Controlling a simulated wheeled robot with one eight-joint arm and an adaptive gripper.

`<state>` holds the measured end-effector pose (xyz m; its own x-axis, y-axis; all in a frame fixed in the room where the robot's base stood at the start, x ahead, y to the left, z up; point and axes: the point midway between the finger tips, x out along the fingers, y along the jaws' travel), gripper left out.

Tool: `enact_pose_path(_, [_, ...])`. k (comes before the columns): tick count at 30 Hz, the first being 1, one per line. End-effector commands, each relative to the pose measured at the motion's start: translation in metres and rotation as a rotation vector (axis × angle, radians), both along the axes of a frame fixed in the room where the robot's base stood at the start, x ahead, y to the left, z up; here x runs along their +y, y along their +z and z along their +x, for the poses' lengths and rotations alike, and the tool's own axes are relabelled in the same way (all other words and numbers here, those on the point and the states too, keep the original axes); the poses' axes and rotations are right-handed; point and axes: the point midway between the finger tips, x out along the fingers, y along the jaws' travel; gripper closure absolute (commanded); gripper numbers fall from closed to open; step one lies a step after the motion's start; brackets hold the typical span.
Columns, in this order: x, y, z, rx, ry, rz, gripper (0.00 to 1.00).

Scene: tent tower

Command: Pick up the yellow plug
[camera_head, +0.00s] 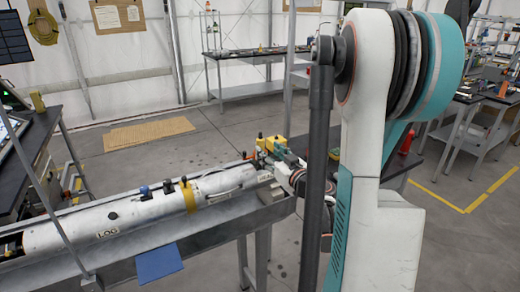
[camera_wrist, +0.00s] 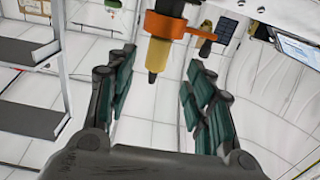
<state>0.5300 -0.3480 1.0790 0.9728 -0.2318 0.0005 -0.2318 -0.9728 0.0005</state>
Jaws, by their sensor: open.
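In the wrist view a yellow plug (camera_wrist: 157,55) with a dark upper body shows at the top middle, passing through an orange clamp-like holder (camera_wrist: 170,25). My gripper (camera_wrist: 160,62) is open, with one teal-padded finger on each side of the plug's yellow end. Gaps show on both sides, and I cannot tell how deep the plug lies between the fingers. In the head view my gripper (camera_head: 285,156) is at the right end of a long white cylinder, beside yellow parts (camera_head: 271,144). I cannot tell which of these is the plug.
The white cylinder (camera_head: 110,222) marked "LOG" lies in a grey metal trough (camera_head: 215,230), with small black and blue fittings and a yellow band on top. A blue sheet (camera_head: 158,262) hangs over the trough's front. Workbenches stand behind and to the right; open floor lies between.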

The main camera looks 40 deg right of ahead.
Motion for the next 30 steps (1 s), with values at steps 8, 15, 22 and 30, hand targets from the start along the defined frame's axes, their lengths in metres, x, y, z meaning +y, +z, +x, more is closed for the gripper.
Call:
enact_pose_path(8, [-0.005,-0.001,0.022,0.0,0.0,0.0,0.52])
enact_pose_path(15, [-0.015,-0.003,0.053,0.001,0.002,0.0,0.52])
enact_pose_path(22, [-0.02,0.0,0.069,0.001,0.0,0.0,0.52])
enact_pose_path(30, [-0.02,0.0,0.069,0.001,-0.001,0.0,0.7])
